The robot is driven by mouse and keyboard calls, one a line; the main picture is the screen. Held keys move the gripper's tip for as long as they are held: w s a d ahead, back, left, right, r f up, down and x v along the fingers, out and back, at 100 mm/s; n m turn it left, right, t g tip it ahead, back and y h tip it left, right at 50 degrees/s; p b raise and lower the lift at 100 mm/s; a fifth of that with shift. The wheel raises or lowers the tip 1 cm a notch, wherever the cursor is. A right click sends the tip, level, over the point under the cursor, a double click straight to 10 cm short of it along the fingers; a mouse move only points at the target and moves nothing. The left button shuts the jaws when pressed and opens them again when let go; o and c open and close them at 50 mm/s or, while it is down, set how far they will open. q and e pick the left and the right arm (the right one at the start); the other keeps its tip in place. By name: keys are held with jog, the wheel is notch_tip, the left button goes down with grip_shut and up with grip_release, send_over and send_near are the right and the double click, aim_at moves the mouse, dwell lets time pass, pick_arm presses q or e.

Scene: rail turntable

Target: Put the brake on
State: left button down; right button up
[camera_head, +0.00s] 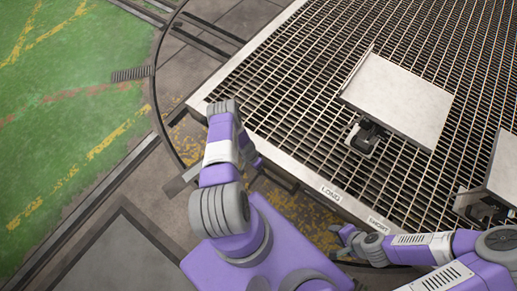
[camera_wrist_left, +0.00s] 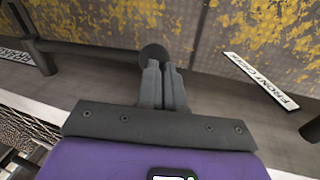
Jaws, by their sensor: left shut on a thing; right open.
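In the left wrist view my left gripper (camera_wrist_left: 162,66) is shut on a dark round knob (camera_wrist_left: 153,52), which shows just past the fingertips. In the head view the left gripper is hidden behind my own purple arm. My right gripper (camera_head: 339,241) is open and empty in the head view, low beside the near edge of the grated deck (camera_head: 290,170).
The deck edge carries a LONG label (camera_head: 330,194) and a SHORT label (camera_head: 378,224). A pale plate (camera_head: 400,100) and a black fitting (camera_head: 366,137) are on the grating. A white label (camera_wrist_left: 262,80) and a dark bar (camera_wrist_left: 90,50) lie near the left gripper. Green floor (camera_head: 70,120) is clear.

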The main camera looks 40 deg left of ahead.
pick_arm(q)
jog(key=shift+s+d+f, duration=0.15)
jog(key=shift+s+f, duration=0.05)
jog(key=shift+f, duration=0.05)
jog(key=shift+r+p, duration=0.5)
jog(key=a+p+v, duration=0.2)
jog(key=p+v, duration=0.3)
jog(key=v, duration=0.8)
jog(key=shift+a+f, duration=0.2)
jog(key=shift+a, duration=0.05)
